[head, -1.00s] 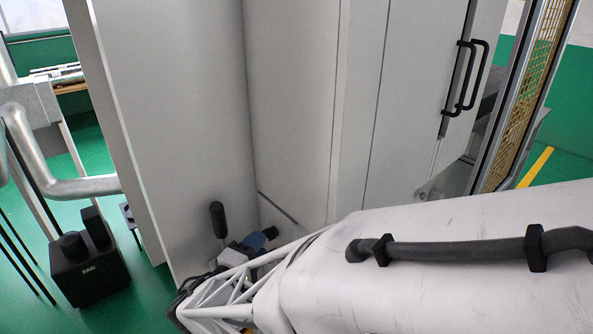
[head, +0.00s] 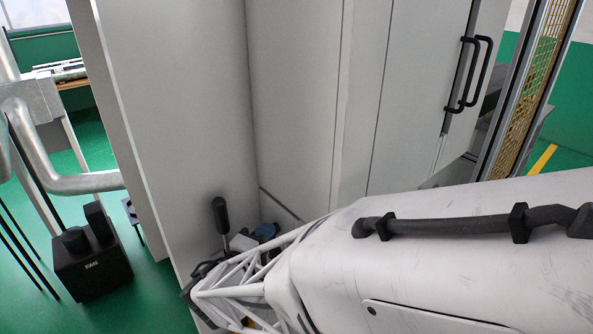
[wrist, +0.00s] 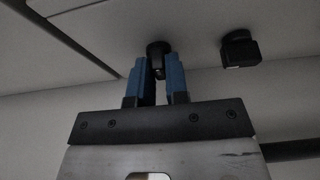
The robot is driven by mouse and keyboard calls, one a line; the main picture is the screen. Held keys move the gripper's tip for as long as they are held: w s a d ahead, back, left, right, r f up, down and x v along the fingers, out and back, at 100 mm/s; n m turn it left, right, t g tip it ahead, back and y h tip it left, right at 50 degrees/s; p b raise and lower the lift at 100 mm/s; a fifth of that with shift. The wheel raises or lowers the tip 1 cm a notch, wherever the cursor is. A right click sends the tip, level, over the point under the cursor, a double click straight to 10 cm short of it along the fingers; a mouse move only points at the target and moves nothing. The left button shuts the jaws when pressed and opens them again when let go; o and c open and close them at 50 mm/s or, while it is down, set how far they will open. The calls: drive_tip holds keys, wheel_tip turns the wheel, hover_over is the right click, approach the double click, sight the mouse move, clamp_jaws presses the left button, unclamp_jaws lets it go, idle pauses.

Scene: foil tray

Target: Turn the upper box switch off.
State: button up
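In the wrist view, my gripper (wrist: 159,68) has two blue fingers a small gap apart. A dark rounded knob (wrist: 158,48) shows at the fingertips, its lower part between them. I cannot tell whether the fingers press on it. A second black block-shaped fitting (wrist: 238,48) stands on the same pale surface to the right, apart from the fingers. In the head view, my gripper (head: 266,231) is low by the grey cabinet, partly hidden behind my arm. A black lever-like handle (head: 220,215) stands just left of it. I cannot tell which fitting is the upper box switch.
A black box with knobs (head: 95,268) stands at the left over the green floor. A large grey panel (head: 180,110) rises beside my gripper. Black door handles (head: 470,75) are at the upper right. A metal pipe (head: 80,183) runs at the left.

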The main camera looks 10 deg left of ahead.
clamp_jaws()
drive_tip(key=shift+n, duration=0.4)
drive_tip(key=shift+r+n+g, duration=0.15)
drive_tip(key=shift+n+g, duration=0.95)
drive_tip(key=shift+n, duration=1)
drive_tip(key=o, duration=0.5)
unclamp_jaws()
drive_tip(key=shift+s+a, duration=0.1)
